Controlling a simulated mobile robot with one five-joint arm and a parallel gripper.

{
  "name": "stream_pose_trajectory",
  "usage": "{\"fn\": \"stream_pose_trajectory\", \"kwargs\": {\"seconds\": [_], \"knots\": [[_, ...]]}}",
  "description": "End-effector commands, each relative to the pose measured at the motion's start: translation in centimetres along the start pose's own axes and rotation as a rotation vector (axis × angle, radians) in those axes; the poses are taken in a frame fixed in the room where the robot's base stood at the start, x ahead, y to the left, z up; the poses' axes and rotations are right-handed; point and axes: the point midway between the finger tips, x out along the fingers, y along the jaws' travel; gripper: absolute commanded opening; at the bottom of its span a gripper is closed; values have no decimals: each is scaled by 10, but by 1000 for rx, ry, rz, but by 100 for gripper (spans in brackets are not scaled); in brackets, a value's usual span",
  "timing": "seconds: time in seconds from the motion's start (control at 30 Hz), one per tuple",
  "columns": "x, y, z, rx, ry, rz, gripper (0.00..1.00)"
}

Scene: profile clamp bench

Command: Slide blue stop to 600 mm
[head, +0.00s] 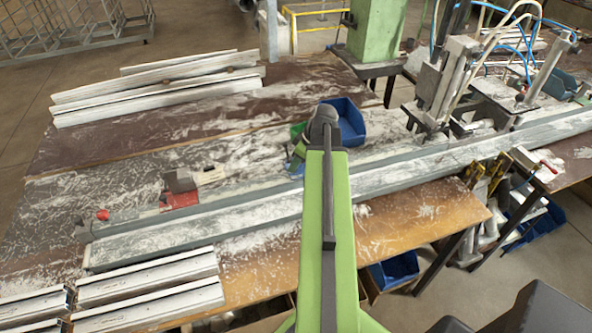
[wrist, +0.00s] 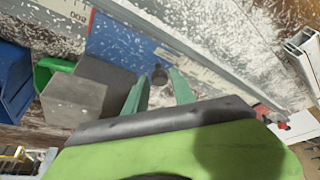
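The blue stop shows in the wrist view as a blue plate (wrist: 125,42) with a dark round knob (wrist: 159,72), a grey block (wrist: 75,102) and a green lever. It sits by the scale rail (wrist: 215,65). In the head view the blue stop (head: 296,167) is mostly hidden behind my arm. My gripper (wrist: 158,76) is open, its two teal fingertips apart with the knob between or just beyond them; I cannot tell whether they touch it. A printed scale number (wrist: 75,19) lies beside the plate, upside down and hard to read.
A red stop (head: 180,195) stands farther left along the rail. A blue bin (head: 345,122) stands behind my gripper. A clamp machine (head: 440,85) is to the right. White profiles (head: 150,290) lie front left, others (head: 160,90) at the back. White shavings cover the bench.

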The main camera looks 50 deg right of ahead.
Motion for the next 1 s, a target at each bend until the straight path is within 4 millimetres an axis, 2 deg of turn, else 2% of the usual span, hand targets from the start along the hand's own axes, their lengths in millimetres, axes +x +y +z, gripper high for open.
{"fn": "stream_pose_trajectory", "kwargs": {"seconds": [0.27, 0.5, 1.0], "knots": [[0, 0, 0, 1, 0, 1, 30], [0, 0, 0, 1, 0, 1, 0], [0, 1, 1, 2, 0, 1, 0]]}}
